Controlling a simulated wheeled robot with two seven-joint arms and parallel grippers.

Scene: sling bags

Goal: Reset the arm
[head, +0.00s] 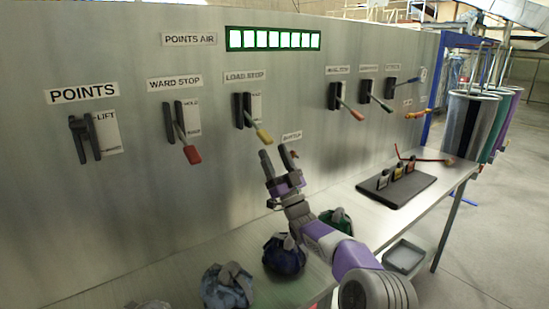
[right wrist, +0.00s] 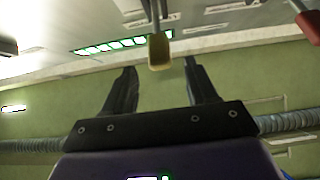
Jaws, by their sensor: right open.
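My right gripper (head: 274,150) is open and empty in front of the upright metal panel (head: 215,215), just below the load stop lever. That lever's yellow handle (head: 263,136) slants down and to the right, close above the fingertips. In the right wrist view the yellow handle (right wrist: 159,52) lies just beyond the open fingers (right wrist: 160,72), between their lines and apart from them. My left gripper is in neither view.
A red-handled ward stop lever (head: 191,153) and a black points lever (head: 84,140) are on the left. More levers (head: 350,108) are on the right. Bags, including a blue one (head: 284,254), lie on the bench below. A dark tray (head: 397,187) stands right.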

